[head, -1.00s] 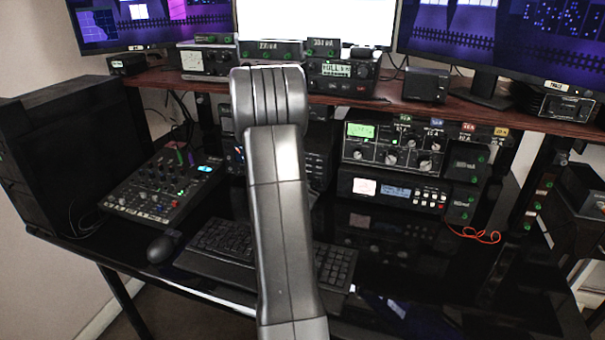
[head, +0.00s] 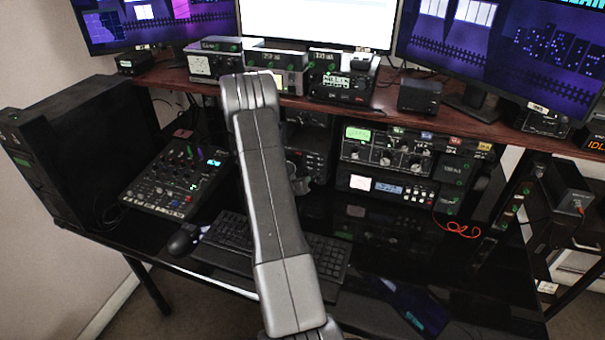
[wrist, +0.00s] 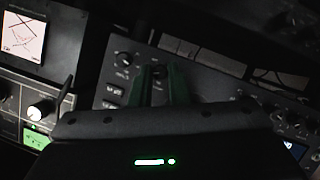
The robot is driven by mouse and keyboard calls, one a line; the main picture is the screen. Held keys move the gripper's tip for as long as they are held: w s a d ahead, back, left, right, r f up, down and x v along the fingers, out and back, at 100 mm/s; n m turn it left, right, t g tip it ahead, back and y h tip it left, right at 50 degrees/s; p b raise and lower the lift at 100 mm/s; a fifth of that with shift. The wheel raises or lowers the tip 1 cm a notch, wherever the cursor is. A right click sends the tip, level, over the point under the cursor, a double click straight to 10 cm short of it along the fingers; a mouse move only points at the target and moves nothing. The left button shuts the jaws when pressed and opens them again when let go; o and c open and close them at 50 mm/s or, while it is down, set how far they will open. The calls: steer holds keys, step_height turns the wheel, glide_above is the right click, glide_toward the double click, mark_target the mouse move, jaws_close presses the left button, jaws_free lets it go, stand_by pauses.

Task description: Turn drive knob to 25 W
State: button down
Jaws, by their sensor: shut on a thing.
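In the wrist view, my gripper (wrist: 161,78) has its two dark green fingers closed around a small dark round knob (wrist: 158,71) on a grey front panel (wrist: 135,72). I take this as the drive knob; its label and scale are too dark and small to read, so its setting cannot be told. The fingers hide its sides. In the head view, the dark radio (head: 318,146) at the lower shelf stands behind my arm, which hides much of its front.
In the wrist view, another knob (wrist: 123,58) sits left of the held one, with several buttons below. A tuner (head: 385,150) with a green meter stands right of my arm. The keyboard (head: 325,258), mixer (head: 178,178) and shelf edge (head: 450,116) are close by.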

steer(key=n+h+p, duration=0.1)
steer(key=n, duration=0.1)
steer(key=shift+a+n+h, duration=0.15)
steer(key=shift+n+h, duration=0.15)
steer(key=shift+f+n+h, duration=0.15)
steer(key=shift+n+h, duration=0.55)
steer(key=shift+n, duration=0.5)
steer(key=c, duration=1.4)
jaws_free()
steer(key=shift+w, duration=0.1)
steer(key=shift+a, duration=0.1)
steer(key=b+v, duration=0.1)
steer(key=v, duration=0.6)
steer(key=b+v, duration=0.1)
steer(key=v, duration=0.5)
steer(key=shift+s+a+f, duration=0.1)
steer(key=shift+s+a, duration=0.15)
steer(key=shift+s, duration=0.15)
